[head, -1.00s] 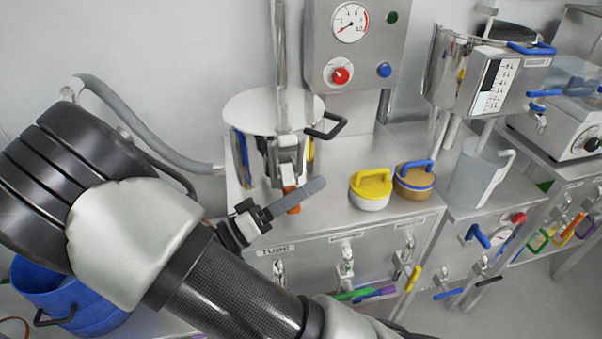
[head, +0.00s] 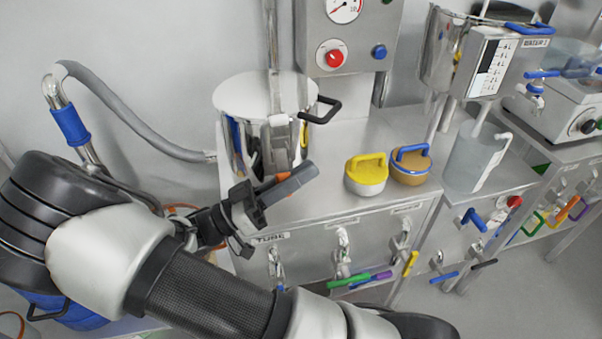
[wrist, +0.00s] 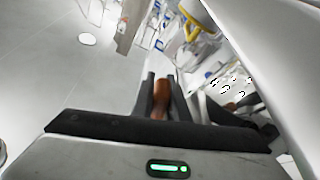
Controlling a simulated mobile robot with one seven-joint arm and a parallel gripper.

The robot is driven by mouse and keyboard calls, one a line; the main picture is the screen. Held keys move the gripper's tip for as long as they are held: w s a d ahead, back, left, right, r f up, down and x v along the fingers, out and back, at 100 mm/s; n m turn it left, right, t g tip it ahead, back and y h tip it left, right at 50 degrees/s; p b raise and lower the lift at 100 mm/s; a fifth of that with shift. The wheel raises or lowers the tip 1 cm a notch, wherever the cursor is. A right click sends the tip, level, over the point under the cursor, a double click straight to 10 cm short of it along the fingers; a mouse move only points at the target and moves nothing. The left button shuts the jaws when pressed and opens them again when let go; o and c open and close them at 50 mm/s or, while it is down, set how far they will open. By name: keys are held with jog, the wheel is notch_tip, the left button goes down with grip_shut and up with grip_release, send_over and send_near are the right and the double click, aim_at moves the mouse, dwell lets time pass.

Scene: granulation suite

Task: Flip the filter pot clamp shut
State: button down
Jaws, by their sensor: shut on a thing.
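The filter pot (head: 232,141) is a shiny metal pot with a white lid (head: 240,97), standing on the steel bench at centre left in the head view. Its metal clamp (head: 278,138) is on the pot's front, with an orange-tipped lever (head: 284,177) below it. My gripper (head: 290,183) is at the front of the pot, its grey fingers shut on the orange lever tip. In the wrist view, the orange tip (wrist: 162,100) sits between the two dark fingers. The fingers partly hide the lever, and I cannot tell whether the clamp is latched.
A black side handle (head: 325,110) sticks out right of the pot. A yellow-lidded tub (head: 366,178) and a blue-handled tub (head: 411,168) stand to the right, then a jug (head: 474,160). A grey hose (head: 130,118) runs behind my arm. Bench between pot and tubs is clear.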

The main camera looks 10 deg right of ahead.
jog(key=c, duration=1.7)
grip_release()
jog(key=a+p, duration=0.1)
jog(key=a, duration=0.4)
jog(key=s+a, duration=0.1)
jog(key=a, duration=0.4)
jog(key=s+a+f+p, duration=0.1)
jog(key=a, duration=0.3)
jog(key=shift+s+a+p, duration=0.1)
jog(key=shift+a+p, duration=0.25)
jog(key=shift+a, duration=0.05)
